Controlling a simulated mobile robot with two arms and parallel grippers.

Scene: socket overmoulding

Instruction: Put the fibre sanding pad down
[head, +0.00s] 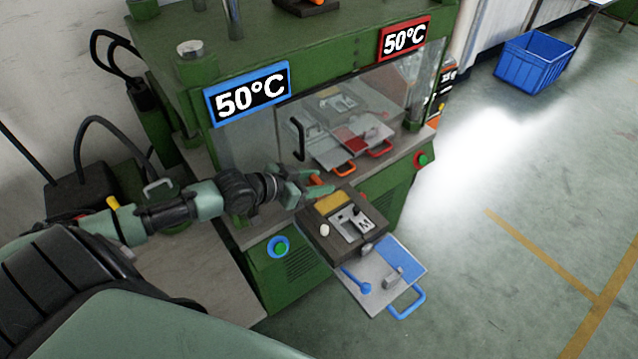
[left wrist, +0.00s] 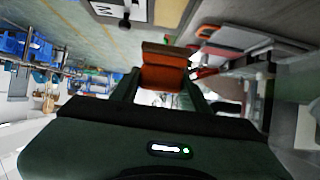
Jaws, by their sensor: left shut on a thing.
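The fibre sanding pad appears as an orange-brown block in the left wrist view (left wrist: 163,72), between the two fingers of my left gripper (left wrist: 165,88). In the head view the left gripper (head: 314,184) reaches in from the left, and a small orange part of the pad (head: 316,180) shows at its fingertips. The gripper is shut on the pad and holds it near the press front, by the far left edge of the dark mould block (head: 318,236). My right gripper is not in view.
The mould block carries a yellow patch and a metal plate (head: 352,223). In front is a tray with a blue handle (head: 408,303). The green press (head: 330,50) stands behind, with red-handled (head: 380,149) and orange-handled trays inside. A blue crate (head: 535,62) is on the floor.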

